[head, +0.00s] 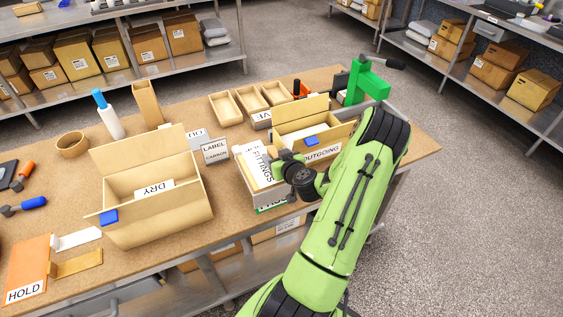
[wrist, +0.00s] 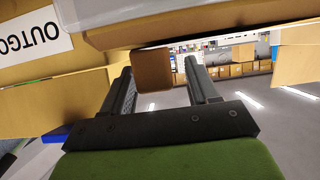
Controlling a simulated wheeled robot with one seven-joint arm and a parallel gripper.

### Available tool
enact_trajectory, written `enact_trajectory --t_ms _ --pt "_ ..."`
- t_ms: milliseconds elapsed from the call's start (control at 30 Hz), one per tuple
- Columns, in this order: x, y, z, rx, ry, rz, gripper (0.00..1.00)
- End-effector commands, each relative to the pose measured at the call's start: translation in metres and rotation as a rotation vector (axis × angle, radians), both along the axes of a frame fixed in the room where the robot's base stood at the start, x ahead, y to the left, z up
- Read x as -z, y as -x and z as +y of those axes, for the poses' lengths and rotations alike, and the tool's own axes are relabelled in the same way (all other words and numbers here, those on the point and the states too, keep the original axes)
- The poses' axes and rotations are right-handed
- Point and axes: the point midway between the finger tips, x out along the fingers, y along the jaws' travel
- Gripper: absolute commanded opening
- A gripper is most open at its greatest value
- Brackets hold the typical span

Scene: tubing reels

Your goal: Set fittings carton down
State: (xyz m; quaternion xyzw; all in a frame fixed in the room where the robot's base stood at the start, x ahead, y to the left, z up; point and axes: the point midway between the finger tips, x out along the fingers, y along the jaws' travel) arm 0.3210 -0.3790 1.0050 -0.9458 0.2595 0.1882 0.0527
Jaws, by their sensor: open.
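The fittings carton (head: 260,166), with a white label reading FITTINGS, is at the bench's front edge in the head view. It seems to sit in a pale grey container (head: 266,199) with a partly hidden green label. My gripper (head: 285,163) is just right of the carton's label, low over its right side; its fingertips are hard to see there. In the wrist view my gripper (wrist: 162,88) has its fingers apart. A brown block (wrist: 153,69) shows between the fingertips; I cannot tell whether it touches them or what it belongs to.
An open OUTGOING box (head: 334,140) stands close beside and behind my gripper. A large open DRY box (head: 192,212) is to the left, with a LABEL CARBON card (head: 215,151) between. Small trays (head: 226,108) and a green stand (head: 368,84) are behind.

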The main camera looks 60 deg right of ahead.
Motion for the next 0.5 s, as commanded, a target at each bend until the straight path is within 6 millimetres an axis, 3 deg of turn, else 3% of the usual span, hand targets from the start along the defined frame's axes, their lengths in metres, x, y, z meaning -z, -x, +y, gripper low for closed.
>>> enact_trajectory --t_ms 300,500 --pt "-0.022 0.066 0.037 0.008 0.004 0.004 0.59" --pt "-0.037 0.075 0.038 0.0 0.019 -0.039 0.59"
